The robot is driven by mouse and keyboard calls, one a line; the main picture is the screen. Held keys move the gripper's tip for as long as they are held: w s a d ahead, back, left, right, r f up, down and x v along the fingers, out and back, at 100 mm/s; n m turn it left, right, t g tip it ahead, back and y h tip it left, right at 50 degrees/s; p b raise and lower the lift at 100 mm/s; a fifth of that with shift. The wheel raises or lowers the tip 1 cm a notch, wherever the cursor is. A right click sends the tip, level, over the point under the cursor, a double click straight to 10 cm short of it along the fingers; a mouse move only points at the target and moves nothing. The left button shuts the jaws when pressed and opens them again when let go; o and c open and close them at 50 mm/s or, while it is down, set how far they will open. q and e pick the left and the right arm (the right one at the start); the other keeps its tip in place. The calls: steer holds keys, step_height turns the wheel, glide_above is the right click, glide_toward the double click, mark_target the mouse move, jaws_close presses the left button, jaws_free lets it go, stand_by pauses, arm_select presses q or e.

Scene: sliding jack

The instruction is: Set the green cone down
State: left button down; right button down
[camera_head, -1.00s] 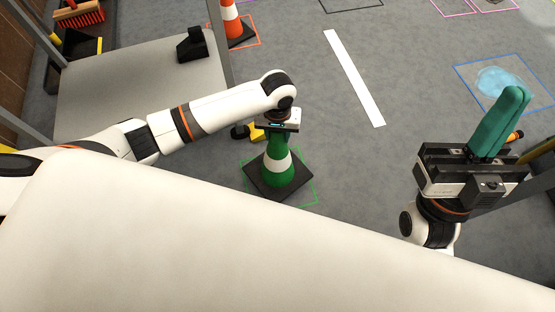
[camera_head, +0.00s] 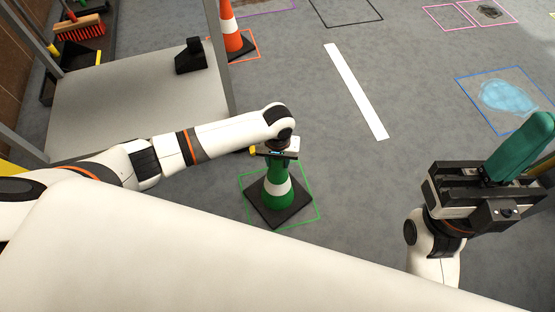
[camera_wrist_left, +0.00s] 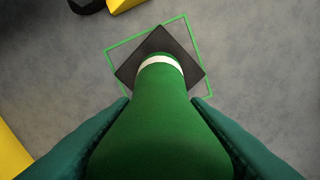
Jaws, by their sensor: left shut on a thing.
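The green cone (camera_head: 277,196) has a white band and a dark square base. It stands upright within the green outlined square (camera_head: 318,207) on the floor, its base turned relative to the outline. I cannot tell for sure whether the base touches the floor. My left gripper (camera_head: 275,157) is shut on the cone's top. In the left wrist view the cone (camera_wrist_left: 160,115) fills the space between the two teal fingers, and the green outline (camera_wrist_left: 110,62) shows around the base. My right gripper (camera_head: 520,147) is at the right, teal fingers pointing up and away; its fingertips appear close together.
An orange and white cone (camera_head: 231,30) stands in an orange outline at the back. A grey platform (camera_head: 130,105) carries a black object (camera_head: 191,57) at left. A white strip (camera_head: 356,92) and a blue-outlined puddle (camera_head: 507,97) lie on the floor. The floor around the green outline is mostly clear.

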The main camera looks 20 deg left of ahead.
arm_select(q)
steer(key=shift+f, duration=0.1)
steer(key=c, duration=0.8)
jaws_free()
